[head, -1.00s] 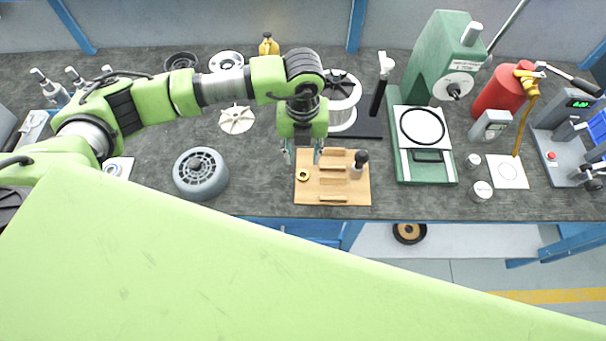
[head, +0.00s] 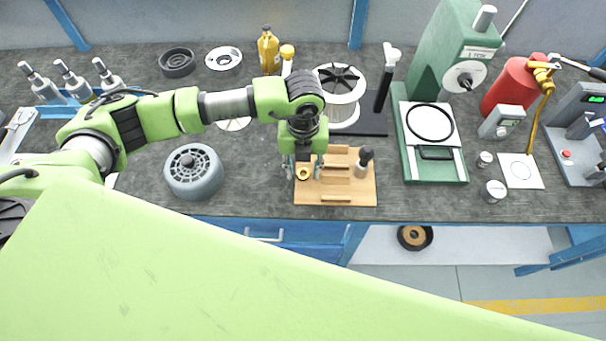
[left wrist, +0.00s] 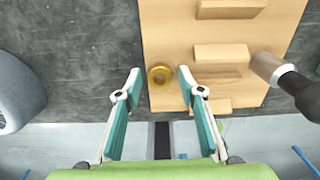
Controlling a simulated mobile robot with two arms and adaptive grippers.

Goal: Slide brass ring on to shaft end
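The brass ring (head: 303,173) lies at the left front of a wooden board (head: 345,190). My left gripper (head: 303,168) points down over it. In the left wrist view the ring (left wrist: 160,75) shows between the two fingertips of my open left gripper (left wrist: 159,76), with a gap on both sides. How high the fingertips are above the board is hard to tell. A grey finned motor housing (head: 194,173) with a small hub on top stands left of the board. I cannot tell for sure which part is the shaft end. My right gripper is not in view.
The board carries wooden blocks and a dark-handled tool (head: 363,161). A white-rimmed fan wheel (head: 341,108) stands behind it. A green machine (head: 445,65) with a white disc stands to the right. Bench top between housing and board is clear.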

